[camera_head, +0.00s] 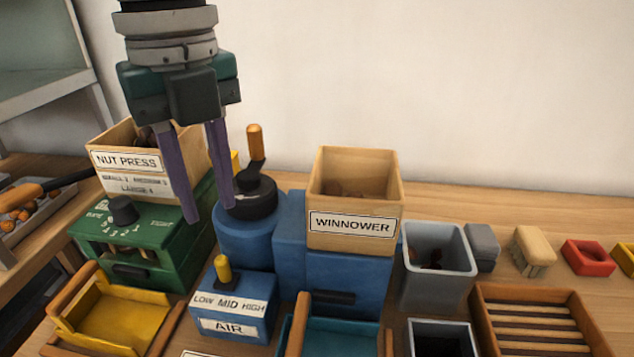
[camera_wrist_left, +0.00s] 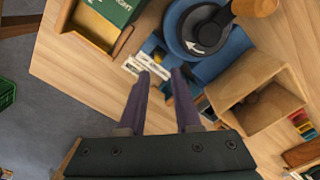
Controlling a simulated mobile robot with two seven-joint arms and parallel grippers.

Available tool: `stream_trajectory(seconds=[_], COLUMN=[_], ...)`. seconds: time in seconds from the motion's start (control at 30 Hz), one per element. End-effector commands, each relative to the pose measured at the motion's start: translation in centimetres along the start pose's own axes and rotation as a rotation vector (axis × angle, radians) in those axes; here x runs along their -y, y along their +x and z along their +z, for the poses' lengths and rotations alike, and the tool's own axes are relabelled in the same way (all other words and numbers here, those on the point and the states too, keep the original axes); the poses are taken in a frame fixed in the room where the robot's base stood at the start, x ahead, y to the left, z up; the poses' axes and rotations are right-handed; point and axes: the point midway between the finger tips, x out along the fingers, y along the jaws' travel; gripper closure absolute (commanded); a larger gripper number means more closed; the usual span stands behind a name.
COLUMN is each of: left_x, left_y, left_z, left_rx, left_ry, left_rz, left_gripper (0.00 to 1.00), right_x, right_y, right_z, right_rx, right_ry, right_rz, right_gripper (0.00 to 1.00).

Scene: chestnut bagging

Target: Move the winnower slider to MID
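The winnower is a blue machine with a wooden hopper (camera_head: 355,215) labelled WINNOWER. In front of it stands a blue AIR box (camera_head: 235,313), its label reading LOW MID HIGH. My left gripper (camera_head: 209,212) points down with two purple fingers apart and empty, above and behind the AIR box, apart from the knob. In the left wrist view my left gripper (camera_wrist_left: 161,73) is open beside the blue drum; the slider is not clear there. My right gripper is out of view.
A green nut press (camera_head: 150,245) stands left, and a crank handle (camera_head: 255,142) rises right of my fingers. A yellow tray (camera_head: 105,312), a grey bin (camera_head: 437,285) and a slatted wooden tray (camera_head: 590,335) crowd the table. The space above the AIR box is clear.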

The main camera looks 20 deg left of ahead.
Motion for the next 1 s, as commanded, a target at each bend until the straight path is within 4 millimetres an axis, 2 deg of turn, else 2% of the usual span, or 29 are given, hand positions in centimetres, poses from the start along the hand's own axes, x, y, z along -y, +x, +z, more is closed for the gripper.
stream_trajectory(seconds=[0.3,0.43,0.6,0.83,1.0], left_x=[-0.1,-0.1,-0.1,0.0,0.0], left_y=[6.0,7.7,8.7,8.7,8.7], left_z=[-0.1,-0.1,0.0,0.0,0.0], left_rx=[-0.001,-0.001,0.001,0.001,0.001], left_ry=[-0.004,-0.003,-0.003,-0.003,-0.003], left_rz=[0.002,0.001,-0.001,-0.002,-0.002], left_gripper=[0.68,0.68,0.68,0.68,0.86], right_x=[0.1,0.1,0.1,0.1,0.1], right_y=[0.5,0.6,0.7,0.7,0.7], right_z=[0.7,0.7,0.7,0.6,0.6], right_rx=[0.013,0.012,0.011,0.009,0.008], right_ry=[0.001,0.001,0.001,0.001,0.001], right_rz=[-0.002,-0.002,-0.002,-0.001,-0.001], right_gripper=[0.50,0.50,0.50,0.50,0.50])
